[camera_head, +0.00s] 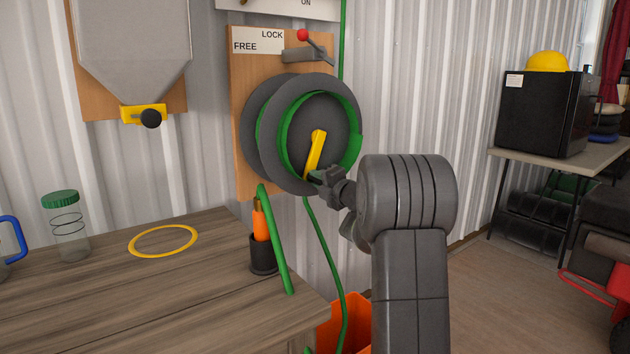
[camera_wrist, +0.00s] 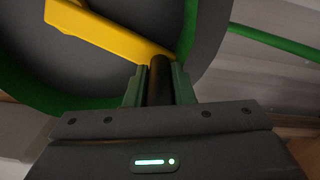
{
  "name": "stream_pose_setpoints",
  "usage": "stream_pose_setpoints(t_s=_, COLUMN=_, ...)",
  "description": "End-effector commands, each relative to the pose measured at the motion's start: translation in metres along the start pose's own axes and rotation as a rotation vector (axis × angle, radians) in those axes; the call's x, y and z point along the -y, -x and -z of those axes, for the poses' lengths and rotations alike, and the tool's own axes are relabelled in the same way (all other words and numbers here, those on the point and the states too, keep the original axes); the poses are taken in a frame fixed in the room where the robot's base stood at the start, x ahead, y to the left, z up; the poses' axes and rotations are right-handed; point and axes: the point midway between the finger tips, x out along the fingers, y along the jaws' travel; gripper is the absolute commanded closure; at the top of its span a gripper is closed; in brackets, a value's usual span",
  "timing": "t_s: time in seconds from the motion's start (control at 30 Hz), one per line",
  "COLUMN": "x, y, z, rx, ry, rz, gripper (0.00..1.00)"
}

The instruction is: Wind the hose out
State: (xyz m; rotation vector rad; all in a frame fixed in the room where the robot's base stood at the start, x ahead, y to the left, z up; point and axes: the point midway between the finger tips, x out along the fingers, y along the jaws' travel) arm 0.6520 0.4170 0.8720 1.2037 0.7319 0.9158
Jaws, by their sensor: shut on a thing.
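The hose reel (camera_head: 262,100) is a dark grey drum with green hose (camera_head: 351,101) wound on it, fixed to a wooden board on the wall. A yellow crank (camera_head: 314,153) crosses its face, pointing down. My gripper (camera_head: 322,177) is at the crank's lower end. In the wrist view my gripper (camera_wrist: 160,88) is shut on the black crank handle (camera_wrist: 159,77), beside the yellow crank arm (camera_wrist: 105,32). Green hose hangs from the reel down to an orange bin (camera_head: 338,330). A lever with a red knob (camera_head: 302,35) sits above the reel, its knob near the word LOCK.
A wooden table (camera_head: 215,300) stands at lower left, with a black cup (camera_head: 263,255), a green-lidded jar (camera_head: 70,230) and a yellow ring (camera_head: 163,241). A green rod (camera_head: 274,240) leans by the cup. A side table (camera_head: 600,157) with a black box (camera_head: 543,112) stands right.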

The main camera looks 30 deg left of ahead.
Motion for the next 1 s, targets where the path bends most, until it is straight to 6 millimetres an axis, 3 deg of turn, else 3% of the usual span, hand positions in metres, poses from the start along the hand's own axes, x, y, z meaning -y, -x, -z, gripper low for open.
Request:
stream_pose_setpoints(t_s=0.43, x=0.002, y=0.000, z=-0.001, rx=0.002, ry=-0.003, rz=0.002, gripper=1.00)
stream_pose_setpoints(t_s=0.47, x=0.002, y=0.000, z=-0.001, rx=0.002, ry=-0.003, rz=0.002, gripper=0.72)
stream_pose_setpoints(t_s=0.53, x=0.002, y=0.000, z=-0.001, rx=0.002, ry=-0.003, rz=0.002, gripper=0.59)
stream_pose_setpoints(t_s=0.87, x=0.000, y=0.002, z=-0.001, rx=0.001, ry=-0.001, rz=0.000, gripper=0.57)
stream_pose_setpoints(t_s=1.0, x=-0.001, y=0.015, z=-0.002, rx=0.001, ry=-0.001, rz=0.001, gripper=0.57)
